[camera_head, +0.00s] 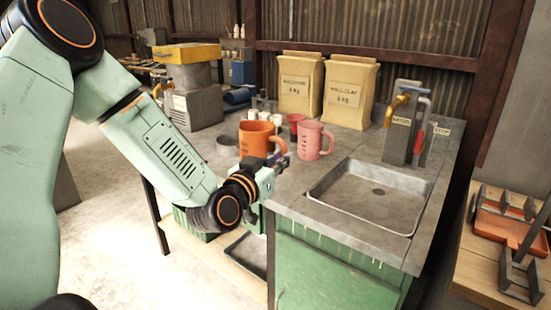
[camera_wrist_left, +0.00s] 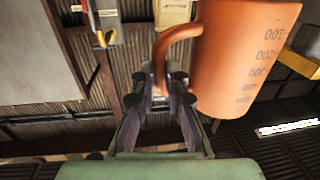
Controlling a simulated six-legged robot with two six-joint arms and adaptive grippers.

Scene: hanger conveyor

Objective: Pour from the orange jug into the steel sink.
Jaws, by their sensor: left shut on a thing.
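The orange jug (camera_head: 255,139) is upright at the left of the counter in the head view, close to the counter's front edge. My left gripper (camera_head: 275,163) is at its handle, on the right side of the jug. In the left wrist view the left gripper (camera_wrist_left: 160,97) is shut on the handle of the orange jug (camera_wrist_left: 240,55). I cannot tell whether the jug's base touches the counter, and its contents are hidden. The steel sink (camera_head: 365,197) is set into the counter to the right, apart from the jug, and looks empty. My right gripper is not in view.
A pink jug (camera_head: 311,140) stands just right of the orange one, with a red cup (camera_head: 296,122) behind. Two paper bags (camera_head: 350,92) stand at the back. A tap unit (camera_head: 404,125) rises behind the sink. A wooden table (camera_head: 480,255) with an orange tray is at far right.

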